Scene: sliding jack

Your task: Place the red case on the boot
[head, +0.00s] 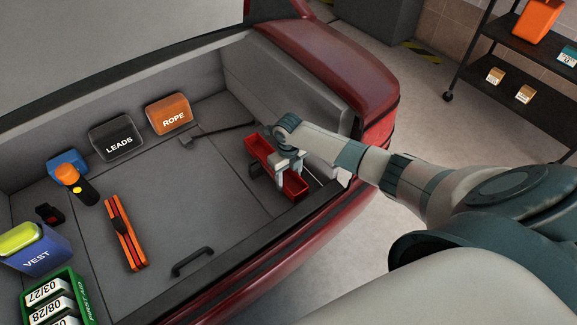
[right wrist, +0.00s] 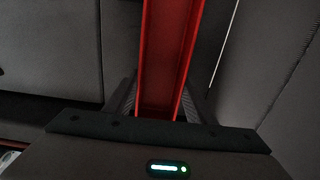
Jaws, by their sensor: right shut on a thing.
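The red case (head: 260,148) is a long, open, tray-like red thing at the right side of the car boot (head: 215,165). My right gripper (head: 291,172) is shut on it from above, with fingers on either side of its middle. In the right wrist view the red case (right wrist: 168,50) runs straight away between the two fingers (right wrist: 163,105). It is over or on the boot's right end, near the rear sill; I cannot tell whether its underside touches the floor. The gripper hides its middle part. My left gripper is not in view.
A black bar tool (head: 215,133) lies left of the case. The ROPE bag (head: 168,114), LEADS bag (head: 116,138), orange-black folded thing (head: 126,233), VEST box (head: 35,252) and green box (head: 60,300) stand further left. The floor has a handle (head: 192,262); its middle is clear.

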